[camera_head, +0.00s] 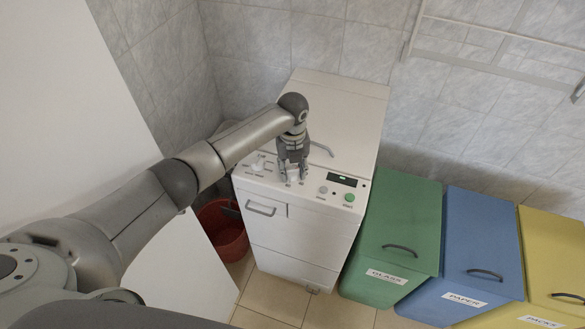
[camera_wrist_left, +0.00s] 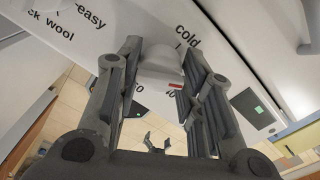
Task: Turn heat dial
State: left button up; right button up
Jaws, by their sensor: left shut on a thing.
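The white washing machine (camera_head: 308,222) has a sloped control panel on its top front edge. The heat dial (camera_wrist_left: 160,66) is a white knob with a small red mark beside it and the label "cold" near it. My left gripper (camera_head: 292,174) reaches down onto the panel and is shut on the heat dial. In the left wrist view the dial sits between the two fingers, and the fingers hide part of its labels. My right gripper (camera_wrist_left: 157,143) shows small and far off in the left wrist view, with its fingers apart and empty; it is outside the head view.
Another dial (camera_head: 258,163) stands to the left, with a display (camera_head: 342,180) and a green button (camera_head: 349,198) to the right. A red bucket (camera_head: 224,230) stands left of the machine. Green (camera_head: 396,235), blue (camera_head: 484,250) and yellow (camera_head: 550,265) bins stand right.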

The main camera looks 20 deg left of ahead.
aim_at(293, 169)
pick_arm(q)
jog(key=o, duration=1)
jog(key=shift+o, duration=0.2)
notch_tip(293, 169, up, 12)
dwell(0.4)
